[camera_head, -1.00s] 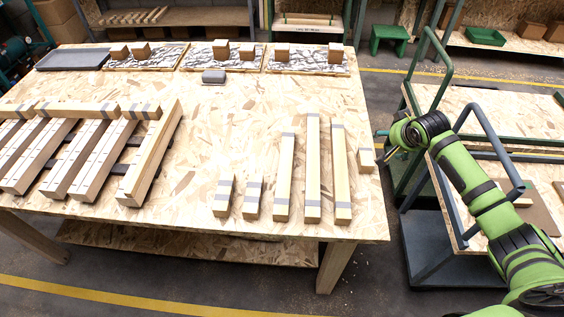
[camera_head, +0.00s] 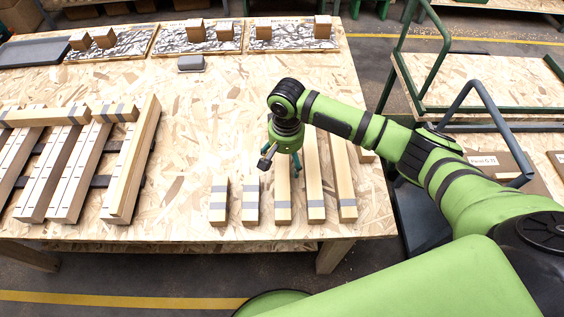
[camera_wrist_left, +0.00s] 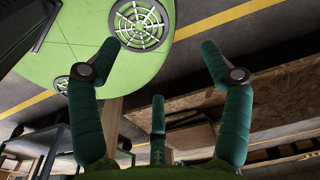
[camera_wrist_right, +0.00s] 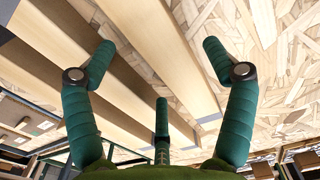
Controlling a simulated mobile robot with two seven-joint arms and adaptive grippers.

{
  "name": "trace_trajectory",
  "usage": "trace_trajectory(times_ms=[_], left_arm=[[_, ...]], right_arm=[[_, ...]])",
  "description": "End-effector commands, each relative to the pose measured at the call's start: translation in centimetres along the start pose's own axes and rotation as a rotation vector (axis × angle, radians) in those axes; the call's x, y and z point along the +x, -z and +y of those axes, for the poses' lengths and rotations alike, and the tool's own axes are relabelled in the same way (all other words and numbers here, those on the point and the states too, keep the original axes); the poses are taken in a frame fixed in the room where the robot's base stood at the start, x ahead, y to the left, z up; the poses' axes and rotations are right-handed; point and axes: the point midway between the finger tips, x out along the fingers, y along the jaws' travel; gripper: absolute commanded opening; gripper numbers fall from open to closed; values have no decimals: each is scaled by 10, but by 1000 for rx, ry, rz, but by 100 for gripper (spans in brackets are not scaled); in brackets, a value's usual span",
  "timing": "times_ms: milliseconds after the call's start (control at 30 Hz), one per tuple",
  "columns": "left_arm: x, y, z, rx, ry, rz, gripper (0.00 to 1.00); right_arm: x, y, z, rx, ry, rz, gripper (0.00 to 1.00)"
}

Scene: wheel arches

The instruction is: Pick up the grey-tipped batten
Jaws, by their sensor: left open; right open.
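Several pale wooden battens with grey bands near their ends lie side by side at the front right of the table. In the head view these include two short ones, a left one (camera_head: 219,205) and one beside it (camera_head: 250,205), and longer ones (camera_head: 283,208), (camera_head: 315,195), (camera_head: 344,190). I cannot tell which is meant by grey-tipped. My right gripper (camera_head: 280,161) hangs above the battens and hides part of them. In the right wrist view it (camera_wrist_right: 158,48) is open and empty, with long battens (camera_wrist_right: 125,95) below. My left gripper (camera_wrist_left: 159,49) is open and empty, away from the table.
A slatted wooden frame (camera_head: 122,180) lies on the table (camera_head: 190,120) at left. Foil-patterned boards with wooden blocks (camera_head: 196,31), a grey tray (camera_head: 30,52) and a small grey block (camera_head: 191,64) are at the back.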

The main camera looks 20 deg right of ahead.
Motion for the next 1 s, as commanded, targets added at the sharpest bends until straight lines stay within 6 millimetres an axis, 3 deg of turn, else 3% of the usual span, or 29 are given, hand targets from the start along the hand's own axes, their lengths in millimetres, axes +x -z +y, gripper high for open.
trace_trajectory(times_ms=[200,433,467,633,1000], left_arm=[[-4,1,0,0,0,1,79],[-3,17,-2,0,3,27,79],[-3,18,-2,0,3,28,79],[-3,18,-2,0,3,29,79],[-3,13,-1,0,1,21,79]], right_arm=[[25,1,1,0,-1,1,84],[27,1,1,-1,0,2,84],[27,1,1,-1,0,2,80],[27,1,1,-1,0,2,13],[26,1,1,-1,1,3,13]])
